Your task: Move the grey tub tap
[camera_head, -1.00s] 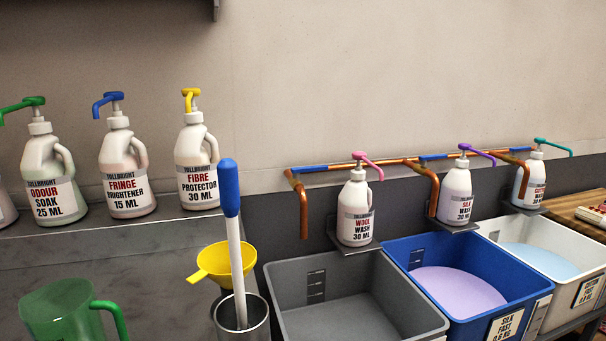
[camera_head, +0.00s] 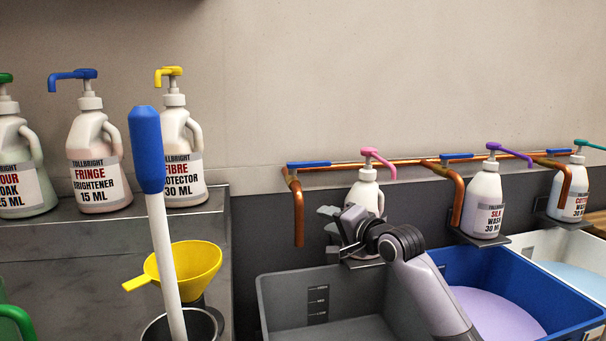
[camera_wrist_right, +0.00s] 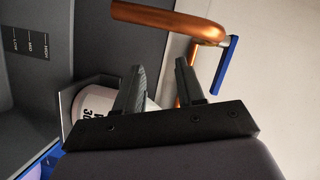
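The grey tub (camera_head: 285,300) stands in the lower middle of the head view. Its tap is a copper pipe spout (camera_head: 298,215) that bends down above the tub's back left, with a blue lever (camera_head: 308,164) on top. In the right wrist view the copper spout (camera_wrist_right: 165,20) and the blue lever (camera_wrist_right: 228,65) lie beyond the fingertips. My right gripper (camera_head: 327,219) is open and empty, just right of the spout and in front of the wool wash bottle (camera_head: 364,196). Its fingers stand apart in the wrist view (camera_wrist_right: 160,68). My left gripper is out of view.
The pink-pump wool wash bottle is partly hidden behind my gripper. A blue tub (camera_head: 480,262) with purple liquid stands to the right. A yellow funnel (camera_head: 185,268) and a blue-handled stick (camera_head: 150,150) stand in front left. Several pump bottles line the left shelf.

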